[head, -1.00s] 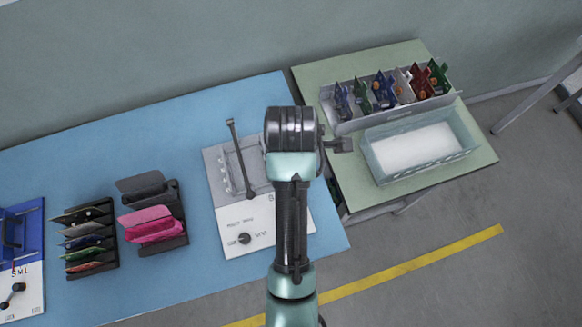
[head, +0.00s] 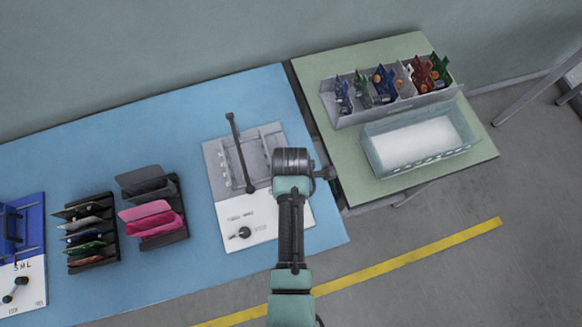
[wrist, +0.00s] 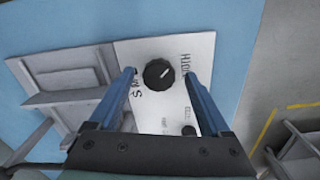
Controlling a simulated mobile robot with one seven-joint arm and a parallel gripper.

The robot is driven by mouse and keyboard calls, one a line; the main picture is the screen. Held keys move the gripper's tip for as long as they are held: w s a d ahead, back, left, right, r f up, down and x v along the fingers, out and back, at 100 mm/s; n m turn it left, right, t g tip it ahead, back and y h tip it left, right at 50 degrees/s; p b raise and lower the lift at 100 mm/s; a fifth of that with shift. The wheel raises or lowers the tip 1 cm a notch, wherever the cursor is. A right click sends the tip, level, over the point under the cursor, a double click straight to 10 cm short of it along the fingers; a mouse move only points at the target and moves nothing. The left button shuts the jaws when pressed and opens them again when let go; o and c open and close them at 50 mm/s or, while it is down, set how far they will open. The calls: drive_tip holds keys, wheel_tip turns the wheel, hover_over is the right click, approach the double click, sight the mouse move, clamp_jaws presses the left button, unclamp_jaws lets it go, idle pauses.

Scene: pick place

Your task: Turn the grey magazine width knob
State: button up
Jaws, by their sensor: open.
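The grey magazine (head: 245,155) stands on the blue table, with a white panel (head: 268,228) along its near side. A round black knob (head: 244,232) sits on that panel; in the wrist view the knob (wrist: 158,74) has a light pointer mark and lettering that seems to read "WIDTH" beside it. My gripper (wrist: 157,77) is open, its two blue fingers on either side of the knob in the picture. The knob appears beyond the fingertips; I see no contact. In the head view my arm hides the fingers and part of the panel.
A smaller dark knob (wrist: 188,130) is on the same panel near one finger. A dark lever (head: 239,150) crosses the magazine. Card racks (head: 153,208) stand left. A green table (head: 335,85) at right bears a divided bin (head: 345,122) and a clear tray (head: 385,172).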

drive_tip(key=shift+f, duration=0.3)
clamp_jaws()
idle(0.3)
